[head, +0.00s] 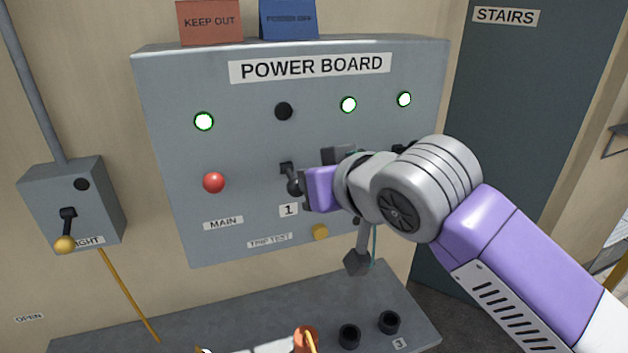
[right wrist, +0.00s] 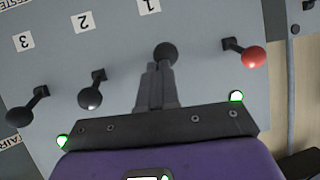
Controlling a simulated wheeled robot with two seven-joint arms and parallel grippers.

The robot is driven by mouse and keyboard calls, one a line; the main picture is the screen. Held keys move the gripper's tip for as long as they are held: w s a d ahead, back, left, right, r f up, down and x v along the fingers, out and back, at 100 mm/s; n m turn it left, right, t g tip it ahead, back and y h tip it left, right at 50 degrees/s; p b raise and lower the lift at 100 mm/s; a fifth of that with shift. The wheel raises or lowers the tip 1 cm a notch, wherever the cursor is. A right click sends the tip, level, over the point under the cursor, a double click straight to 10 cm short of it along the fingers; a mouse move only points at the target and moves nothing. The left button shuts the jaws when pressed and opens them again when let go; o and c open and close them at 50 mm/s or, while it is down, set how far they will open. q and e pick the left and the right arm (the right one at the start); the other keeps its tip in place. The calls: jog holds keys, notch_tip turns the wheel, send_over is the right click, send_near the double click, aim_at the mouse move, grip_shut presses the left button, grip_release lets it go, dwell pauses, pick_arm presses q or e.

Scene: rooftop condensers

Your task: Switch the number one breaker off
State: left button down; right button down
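The power board (head: 175,150) hangs on the wall. The number one breaker lever has a black knob (head: 295,187) that sits low, below its mount and just above the "1" label (head: 289,210). The lamp (head: 284,111) above it is dark. My right gripper (head: 306,189) is at this knob. In the right wrist view, its fingers (right wrist: 156,72) are together, with the knob (right wrist: 165,53) right at their tips and not visibly between them; the lever's mount is hidden there. My left gripper is not in view.
The red main knob (head: 214,183) is left of breaker one. The breaker two knob (right wrist: 89,98) and breaker three knob (right wrist: 19,117) are on its other side. The other lamps, such as the main lamp (head: 204,121), are lit. A yellow-knobbed switch box (head: 100,200) is at the left.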

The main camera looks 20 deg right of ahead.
jog(key=s+d+r+p, duration=0.3)
jog(key=s+r+p, duration=0.1)
jog(key=s+r, duration=0.4)
notch_tip(320, 180, up, 2)
jog(key=shift+s+d+p, duration=0.35)
jog(key=shift+s+d, duration=0.05)
